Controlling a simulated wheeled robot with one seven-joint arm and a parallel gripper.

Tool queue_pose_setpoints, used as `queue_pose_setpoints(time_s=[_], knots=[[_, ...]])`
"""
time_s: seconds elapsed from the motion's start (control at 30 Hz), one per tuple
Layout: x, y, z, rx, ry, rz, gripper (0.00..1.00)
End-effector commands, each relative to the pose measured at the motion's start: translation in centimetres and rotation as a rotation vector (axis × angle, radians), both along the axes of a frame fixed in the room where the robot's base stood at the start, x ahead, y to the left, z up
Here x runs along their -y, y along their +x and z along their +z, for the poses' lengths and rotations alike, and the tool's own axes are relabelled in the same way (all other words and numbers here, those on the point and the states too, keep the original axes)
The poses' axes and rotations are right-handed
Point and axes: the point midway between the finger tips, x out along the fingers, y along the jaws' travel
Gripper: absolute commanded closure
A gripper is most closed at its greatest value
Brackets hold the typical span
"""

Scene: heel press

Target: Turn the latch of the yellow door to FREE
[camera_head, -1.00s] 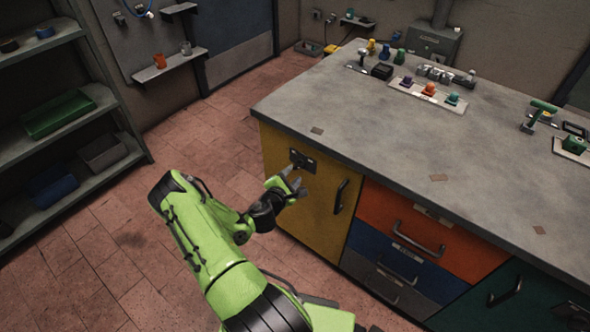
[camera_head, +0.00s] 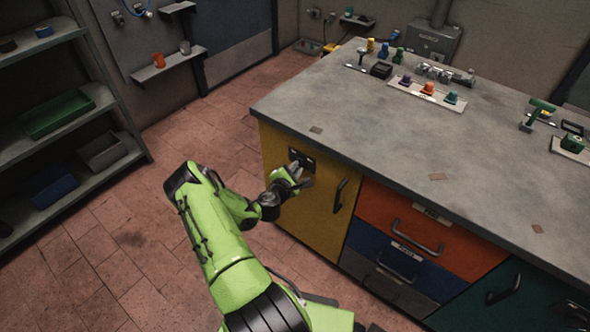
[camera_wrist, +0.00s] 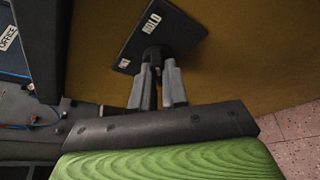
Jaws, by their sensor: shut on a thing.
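The yellow door (camera_head: 315,205) is on the left end of the bench front and appears closed. Its black latch plate (camera_head: 303,159) sits near the door's top. In the wrist view the plate (camera_wrist: 180,38) looks tilted and bears a pale label reading HOLD and a second, smaller label too small to read. My gripper (camera_head: 299,174) is at the plate; in the wrist view its two grey fingers (camera_wrist: 156,84) are shut on the dark latch handle (camera_wrist: 152,54). The fingers hide much of the handle, so I cannot tell which label it points at.
The door's black pull handle (camera_head: 340,195) is just right of my gripper. Orange, blue and grey drawers (camera_head: 405,225) lie further right. The grey worktop (camera_head: 390,130) overhangs above, its front edge close to my gripper. The tiled floor (camera_head: 130,220) on the left is clear.

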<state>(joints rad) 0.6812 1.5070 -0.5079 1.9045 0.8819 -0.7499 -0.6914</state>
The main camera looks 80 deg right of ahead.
Motion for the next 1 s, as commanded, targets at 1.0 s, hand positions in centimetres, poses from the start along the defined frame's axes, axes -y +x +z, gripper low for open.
queue_pose_setpoints(time_s=[1.0], knots=[[0.25,0.7,0.36,-0.652,0.278,0.002,1.0]])
